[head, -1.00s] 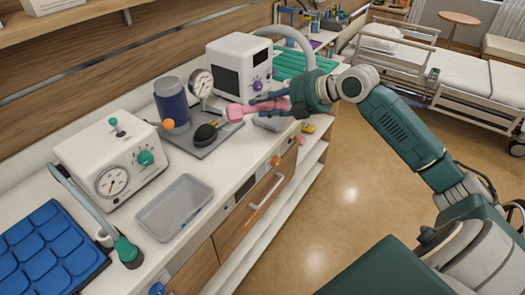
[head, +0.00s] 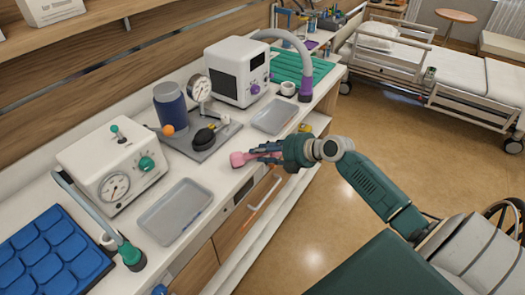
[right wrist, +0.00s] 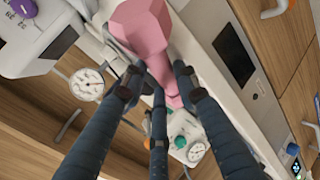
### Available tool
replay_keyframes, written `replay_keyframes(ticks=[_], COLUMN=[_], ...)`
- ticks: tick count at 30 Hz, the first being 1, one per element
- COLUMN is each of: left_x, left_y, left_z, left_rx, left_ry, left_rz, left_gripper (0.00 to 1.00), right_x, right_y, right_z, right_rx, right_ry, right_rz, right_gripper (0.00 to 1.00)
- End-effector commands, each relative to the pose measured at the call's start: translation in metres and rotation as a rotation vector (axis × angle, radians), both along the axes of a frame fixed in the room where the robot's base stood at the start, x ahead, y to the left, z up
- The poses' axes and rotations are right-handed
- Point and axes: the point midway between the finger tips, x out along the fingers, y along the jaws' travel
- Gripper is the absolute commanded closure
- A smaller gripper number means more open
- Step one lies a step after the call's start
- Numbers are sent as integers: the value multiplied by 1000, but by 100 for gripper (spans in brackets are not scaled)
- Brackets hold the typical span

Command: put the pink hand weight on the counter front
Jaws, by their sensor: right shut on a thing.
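The pink hand weight (head: 239,159) is in my right gripper (head: 267,154), at the front edge of the white counter (head: 216,172). One rounded pink end sticks out to the left of the fingers; the rest is mostly hidden by them. In the right wrist view the pink weight (right wrist: 142,28) lies between the dark fingers (right wrist: 157,85), which are closed around it. I cannot tell whether the weight touches the counter top or hangs just above it. My left gripper is not in view.
A grey tray (head: 174,212) lies left of the weight and another tray (head: 274,117) behind it. A black-handled device sits on a grey plate (head: 205,143).

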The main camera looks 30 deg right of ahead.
Motion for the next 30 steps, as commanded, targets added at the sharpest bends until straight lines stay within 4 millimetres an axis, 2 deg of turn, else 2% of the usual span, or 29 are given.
replay_keyframes(ticks=[5, 6, 9, 20, 23, 30], left_x=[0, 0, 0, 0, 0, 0], left_y=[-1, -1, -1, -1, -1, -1], left_z=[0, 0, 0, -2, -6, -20], left_rx=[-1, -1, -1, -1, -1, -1], left_ry=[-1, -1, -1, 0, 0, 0], left_rz=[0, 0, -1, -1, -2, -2], left_gripper=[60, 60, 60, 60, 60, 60], right_x=[1, 0, 0, -4, -13, -54], right_y=[0, 0, 0, -2, -7, -21], right_z=[1, -1, -1, 0, 5, 28], right_rx=[1, 0, 1, 0, -3, -5], right_ry=[-4, 2, 1, 1, 2, 5], right_rz=[-1, 0, 0, 0, -2, 3], right_gripper=[100, 69, 51, 51, 51, 51])
